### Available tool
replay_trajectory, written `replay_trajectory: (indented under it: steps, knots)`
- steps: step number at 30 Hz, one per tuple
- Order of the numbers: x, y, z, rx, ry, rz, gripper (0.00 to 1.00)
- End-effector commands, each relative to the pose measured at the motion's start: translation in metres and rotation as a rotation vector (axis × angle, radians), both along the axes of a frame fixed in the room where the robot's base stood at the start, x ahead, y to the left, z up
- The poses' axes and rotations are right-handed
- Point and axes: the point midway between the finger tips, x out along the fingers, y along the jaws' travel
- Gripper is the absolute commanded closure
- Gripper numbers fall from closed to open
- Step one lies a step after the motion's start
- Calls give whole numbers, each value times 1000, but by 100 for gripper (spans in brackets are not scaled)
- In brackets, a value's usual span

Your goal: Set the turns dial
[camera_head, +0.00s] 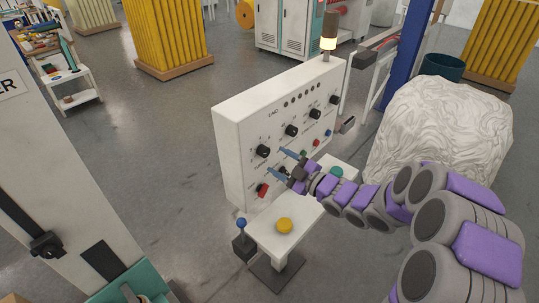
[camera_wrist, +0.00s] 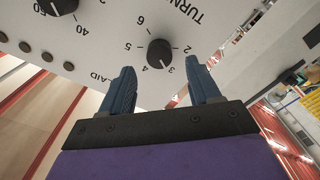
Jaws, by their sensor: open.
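The turns dial (camera_wrist: 160,53) is a round black knob on a white panel, with numbers around it and a TURNS label, all upside down in the wrist view. Its exact setting is too small to read. My gripper (camera_wrist: 159,77) is open and empty. Its two blue fingers point at the panel, with the dial roughly between and beyond the tips; I see no contact. In the head view my gripper (camera_head: 286,163) is at the front of the white control box (camera_head: 232,150). The leftmost knob (camera_head: 262,151) there looks like the turns dial.
Another dial (camera_wrist: 58,5) is partly cut off in the wrist view. A red switch (camera_head: 262,190) sits low on the box. A small white table with a yellow button (camera_head: 284,225) stands before it. A large white wrapped bundle (camera_head: 440,130) is right of the box. Open floor lies left.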

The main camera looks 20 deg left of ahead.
Motion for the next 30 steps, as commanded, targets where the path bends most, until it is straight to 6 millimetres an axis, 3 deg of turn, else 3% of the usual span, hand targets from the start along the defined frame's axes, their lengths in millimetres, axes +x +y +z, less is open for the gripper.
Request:
replay_trajectory:
  steps: [9, 23, 30]
  knots:
    - [15, 37, 0, 3, 1, 1, 38]
    - [19, 45, 0, 1, 0, -1, 38]
    - [19, 45, 0, 2, 0, -1, 59]
